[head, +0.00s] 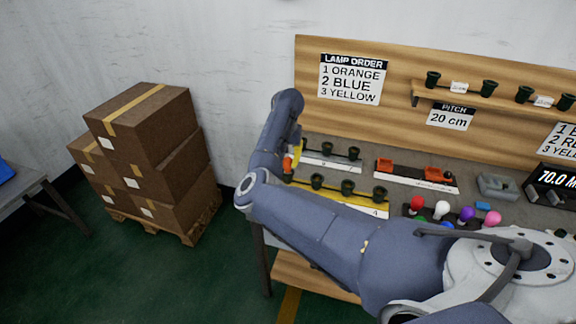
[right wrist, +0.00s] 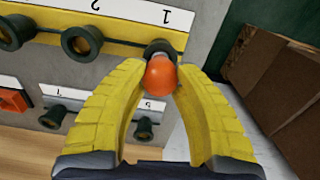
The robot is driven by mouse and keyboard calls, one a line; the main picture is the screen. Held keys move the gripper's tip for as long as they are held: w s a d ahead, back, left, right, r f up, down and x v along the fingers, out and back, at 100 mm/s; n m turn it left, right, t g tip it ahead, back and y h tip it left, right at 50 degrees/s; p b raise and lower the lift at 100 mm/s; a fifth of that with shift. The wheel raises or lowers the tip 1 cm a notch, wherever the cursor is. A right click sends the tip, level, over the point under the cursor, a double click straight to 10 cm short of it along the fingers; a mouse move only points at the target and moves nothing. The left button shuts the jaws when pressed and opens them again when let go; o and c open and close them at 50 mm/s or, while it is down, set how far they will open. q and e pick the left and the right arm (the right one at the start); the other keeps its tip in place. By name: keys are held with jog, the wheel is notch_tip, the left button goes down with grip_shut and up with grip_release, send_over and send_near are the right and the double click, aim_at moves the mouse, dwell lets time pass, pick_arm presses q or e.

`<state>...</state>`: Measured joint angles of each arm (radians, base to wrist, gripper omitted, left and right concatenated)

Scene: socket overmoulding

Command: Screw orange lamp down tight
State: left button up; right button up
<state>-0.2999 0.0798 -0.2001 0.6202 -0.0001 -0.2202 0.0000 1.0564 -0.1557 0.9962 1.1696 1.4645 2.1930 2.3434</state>
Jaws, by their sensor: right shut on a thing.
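The orange lamp (right wrist: 160,74) is a round orange bulb between the yellow fingers of my right gripper (right wrist: 160,82), which is shut on it. In the right wrist view it sits at the mouth of a dark socket (right wrist: 161,47) by the label 1, at the end of the yellow-edged strip (right wrist: 122,35). How deep its base is cannot be seen. In the head view the lamp (head: 287,164) shows as a small orange patch at the left end of the yellow strip (head: 332,197), partly hidden by my right arm. My left gripper is not in view.
Empty sockets (head: 348,187) stand along the same strip. A white strip with sockets (head: 326,148) and orange parts (head: 385,165) lie behind. Loose lamps, including a white one (head: 441,209), stand to the right. Stacked boxes (head: 150,150) stand left of the bench.

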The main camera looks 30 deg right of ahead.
jog(key=o, duration=1)
jog(key=shift+o, duration=0.2)
jog(key=n, duration=1.1)
jog(key=shift+n, duration=0.4)
jog(key=n, duration=0.5)
jog(key=shift+n, duration=3.1)
jog(key=shift+o, duration=0.3)
